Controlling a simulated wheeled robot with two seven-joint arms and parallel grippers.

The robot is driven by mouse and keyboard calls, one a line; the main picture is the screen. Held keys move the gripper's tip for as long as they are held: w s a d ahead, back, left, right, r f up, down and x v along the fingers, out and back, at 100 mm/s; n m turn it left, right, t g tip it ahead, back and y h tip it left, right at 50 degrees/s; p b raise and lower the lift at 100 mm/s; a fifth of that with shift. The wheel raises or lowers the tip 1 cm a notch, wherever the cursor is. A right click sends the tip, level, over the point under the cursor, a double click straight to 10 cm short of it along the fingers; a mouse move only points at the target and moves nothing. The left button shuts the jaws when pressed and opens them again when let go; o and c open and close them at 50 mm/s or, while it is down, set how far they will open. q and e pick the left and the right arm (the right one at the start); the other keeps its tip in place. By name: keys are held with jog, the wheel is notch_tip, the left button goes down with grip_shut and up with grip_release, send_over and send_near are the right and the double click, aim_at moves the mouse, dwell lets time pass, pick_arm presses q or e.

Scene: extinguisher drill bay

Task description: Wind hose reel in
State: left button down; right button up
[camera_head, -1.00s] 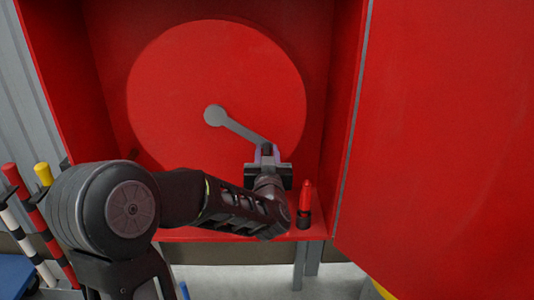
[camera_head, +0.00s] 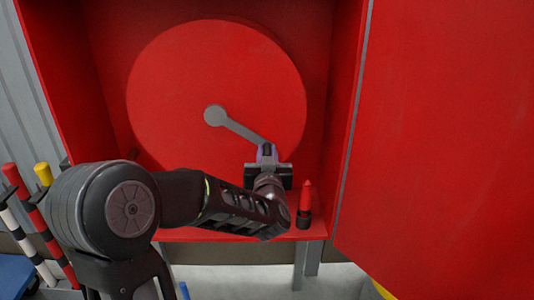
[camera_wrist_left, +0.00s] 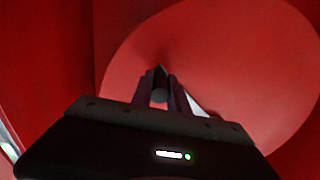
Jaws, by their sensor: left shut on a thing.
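The hose reel (camera_head: 180,75) is a large red disc inside an open red cabinet in the head view. Its grey crank arm (camera_head: 240,129) runs from the hub down and right to my gripper. My left gripper (camera_head: 267,152) is at the outer end of the crank, at the disc's lower right. In the left wrist view my left gripper (camera_wrist_left: 160,90) has its fingers closed around a dark round handle (camera_wrist_left: 159,95), with the red disc (camera_wrist_left: 225,60) behind. The hose itself does not show. My right gripper is in neither view.
A red nozzle (camera_head: 306,198) with a black base stands on the cabinet floor, just right of my gripper. The open red cabinet door (camera_head: 440,130) fills the right side. Striped poles (camera_head: 38,222) stand at the lower left.

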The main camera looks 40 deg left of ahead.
aim_at(263, 76)
pick_arm(q)
jog(key=shift+r, duration=0.1)
dwell(0.6)
jog(key=shift+w+d+r+n, duration=0.25)
jog(key=shift+d+r+n, duration=0.1)
jog(key=shift+r+n, duration=0.25)
jog(key=r+n, duration=0.2)
jog(key=r, duration=0.1)
jog(key=d+r+n, duration=0.1)
jog(key=r+n, duration=0.1)
jog(key=r, duration=0.1)
jog(key=w+r+n+p, duration=0.1)
jog(key=r+n, duration=0.1)
jog(key=r, duration=0.1)
jog(key=shift+w+d, duration=0.1)
jog(key=shift+d, duration=0.2)
jog(key=r+n, duration=0.2)
jog(key=s+a+r+n, duration=0.1)
jog(key=r+n, duration=0.1)
jog(key=r, duration=0.1)
jog(key=a+r+n+p, duration=0.1)
jog(key=r+n, duration=0.1)
jog(key=r, duration=0.1)
jog(key=shift+s+a+n, duration=0.15)
jog(key=shift+s+n, duration=0.2)
jog(key=shift+n, duration=0.05)
jog(key=shift+s+a+r+n, duration=0.25)
jog(key=shift+a+r+n, duration=0.05)
jog(key=shift+r+n, duration=0.25)
